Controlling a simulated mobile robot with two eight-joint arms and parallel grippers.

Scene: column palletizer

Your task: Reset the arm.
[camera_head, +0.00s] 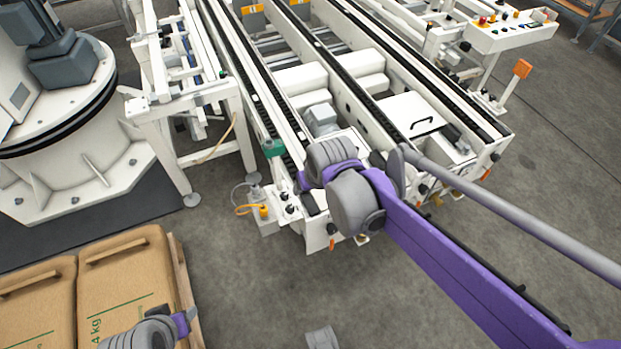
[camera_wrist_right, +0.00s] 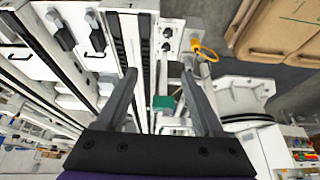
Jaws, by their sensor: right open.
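My right arm (camera_head: 455,265), purple with grey joints, reaches in from the right of the head view. Its grey joint (camera_head: 352,203) shows over the near end of the conveyor. In the right wrist view my right gripper (camera_wrist_right: 160,74) has its two grey fingers spread apart, with nothing between them. The conveyor end and a green part (camera_wrist_right: 163,103) show beyond them. The right fingers cannot be made out in the head view. A grey and purple arm part of mine (camera_head: 145,332) shows at the lower left, in front of the brown packages. No left fingers are visible.
A white conveyor (camera_head: 240,70) with black rails runs away from me. Brown packages (camera_head: 125,270) rest on a wooden pallet (camera_head: 186,290) at lower left. A white robot base (camera_head: 75,155) stands at left, a control panel (camera_head: 510,32) at upper right. Grey floor (camera_head: 250,290) is clear between.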

